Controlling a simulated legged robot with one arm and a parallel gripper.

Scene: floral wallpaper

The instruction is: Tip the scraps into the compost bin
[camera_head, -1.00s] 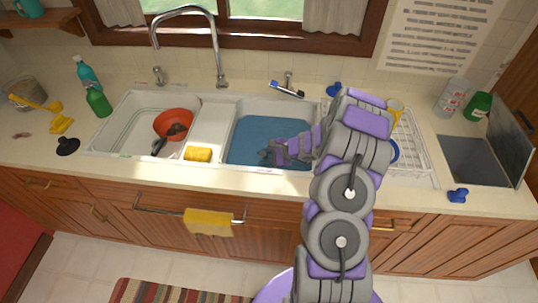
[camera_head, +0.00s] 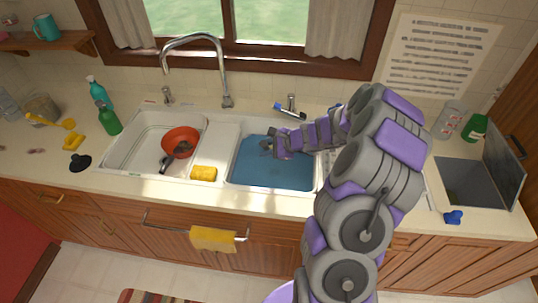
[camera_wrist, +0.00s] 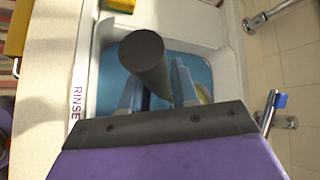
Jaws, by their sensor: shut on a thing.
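My gripper (camera_head: 270,144) is over the blue right-hand sink basin (camera_head: 262,174), towards its back. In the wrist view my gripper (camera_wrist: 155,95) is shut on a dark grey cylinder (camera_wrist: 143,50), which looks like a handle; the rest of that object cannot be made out. A red-orange bowl (camera_head: 185,135) with dark items in or on it sits in the left white basin (camera_head: 128,155). I cannot tell whether these are the scraps. An open grey container (camera_head: 468,182) with a raised lid (camera_head: 503,165) is set in the counter at right, possibly the compost bin.
A yellow sponge (camera_head: 204,173) lies on the sink divider. The faucet (camera_head: 226,80) rises behind the sink. Green bottles (camera_head: 109,119) stand at left. A blue object (camera_head: 453,217) lies by the front right edge.

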